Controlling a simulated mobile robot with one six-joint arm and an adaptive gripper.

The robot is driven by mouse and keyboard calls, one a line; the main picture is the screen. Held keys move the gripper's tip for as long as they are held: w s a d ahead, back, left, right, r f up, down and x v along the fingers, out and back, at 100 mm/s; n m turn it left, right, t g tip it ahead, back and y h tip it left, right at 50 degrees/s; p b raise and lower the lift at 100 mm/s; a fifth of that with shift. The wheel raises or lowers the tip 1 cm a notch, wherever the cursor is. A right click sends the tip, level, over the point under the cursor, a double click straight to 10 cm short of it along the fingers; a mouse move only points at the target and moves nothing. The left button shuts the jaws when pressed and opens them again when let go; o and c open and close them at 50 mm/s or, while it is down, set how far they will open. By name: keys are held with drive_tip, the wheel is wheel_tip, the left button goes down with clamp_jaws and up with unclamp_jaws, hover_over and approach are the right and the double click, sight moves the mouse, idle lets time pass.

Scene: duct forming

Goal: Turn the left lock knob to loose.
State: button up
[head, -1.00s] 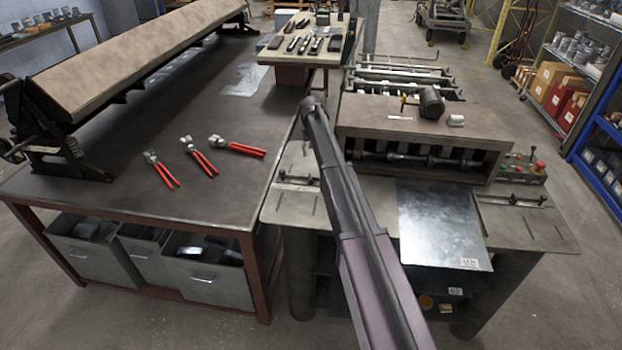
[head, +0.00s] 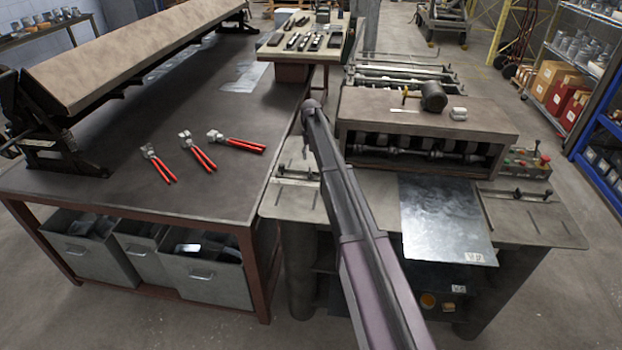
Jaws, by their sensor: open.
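The left guide (head: 292,175) is a dark bar with small fittings on the left wing of the roll-forming machine (head: 425,127). The left lock knob at its right end is too small, and too close to my arm, for its setting to be read. My arm reaches up from the bottom of the head view, and its wrist ends above the left wing. My gripper (head: 304,148) hangs below the wrist, just beyond the guide in the picture. It is open, mostly hidden by the arm, and looks empty. I cannot tell whether it touches anything.
A right guide (head: 517,195) and a sheet of metal (head: 445,218) lie on the machine's front. A dark mallet (head: 433,96) lies on its top. The workbench (head: 120,200) at left holds red-handled pliers (head: 197,153). A control box (head: 527,162) stands at right.

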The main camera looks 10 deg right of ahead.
sight(311, 173)
drive_tip(key=shift+f+b, duration=4.35)
drive_tip(key=shift+f, duration=0.3)
clamp_jaws()
